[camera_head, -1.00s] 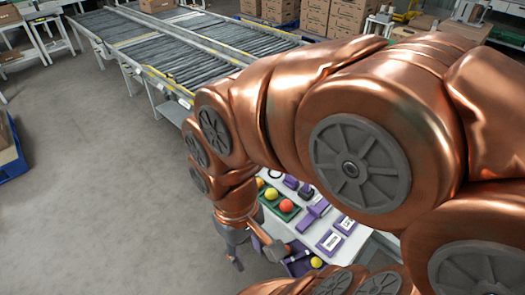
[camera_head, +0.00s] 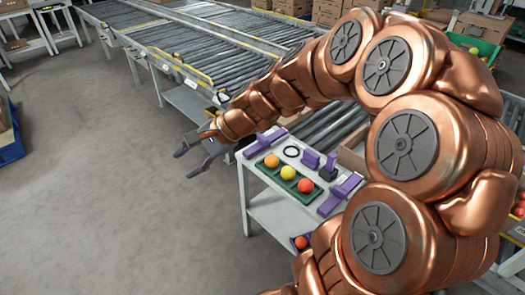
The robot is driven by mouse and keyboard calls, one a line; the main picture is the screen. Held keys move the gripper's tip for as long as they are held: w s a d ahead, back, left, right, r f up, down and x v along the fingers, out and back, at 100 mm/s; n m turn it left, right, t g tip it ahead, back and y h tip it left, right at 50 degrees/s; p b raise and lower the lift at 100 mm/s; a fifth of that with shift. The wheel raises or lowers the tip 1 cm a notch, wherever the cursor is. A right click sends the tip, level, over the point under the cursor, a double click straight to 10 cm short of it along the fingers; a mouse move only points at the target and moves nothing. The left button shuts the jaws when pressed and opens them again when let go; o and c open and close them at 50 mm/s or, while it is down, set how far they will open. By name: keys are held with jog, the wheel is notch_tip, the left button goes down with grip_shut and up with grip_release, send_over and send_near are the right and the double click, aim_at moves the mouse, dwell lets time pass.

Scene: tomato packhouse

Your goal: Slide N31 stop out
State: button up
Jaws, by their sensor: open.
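My gripper (camera_head: 186,164) is open and empty, with its fingers spread over the floor to the left of a small white table (camera_head: 283,214). Several purple fixtures are on the table. A long purple piece (camera_head: 264,144) lies at the far edge, a purple block (camera_head: 310,159) stands to its right, and a purple slide-like piece (camera_head: 341,192) lies nearer. No N31 label is readable, so I cannot tell which piece is the stop. My arm hides the table's right part.
A green tray (camera_head: 280,181) holds an orange, a yellow and a red tomato (camera_head: 305,185). A roller conveyor (camera_head: 190,45) runs behind.

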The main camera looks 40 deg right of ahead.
jog(key=w+d+f+m+t+b, duration=0.3)
jog(key=w+d+f+m+b, duration=0.15)
jog(key=w+d, duration=0.2)
jog(key=m+t+h+b, duration=0.55)
jog(key=m+b, duration=0.35)
jog(key=m, duration=0.6)
send_near(263, 137)
jog(key=shift+w+a+f+g+h, duration=0.15)
jog(key=shift+w+a+f+h, duration=0.1)
jog(key=shift+w, duration=0.3)
jog(key=shift+w+a+f+g+h, duration=0.15)
jog(key=shift+w+a, duration=0.1)
jog(key=shift+w, duration=0.3)
jog(key=shift+w+d+f, duration=0.1)
jog(key=shift+d, duration=0.05)
jog(key=b+x, duration=0.2)
jog(key=x, duration=0.4)
jog(key=shift+w+b, duration=0.4)
jog(key=shift+w, duration=0.35)
grip_shut()
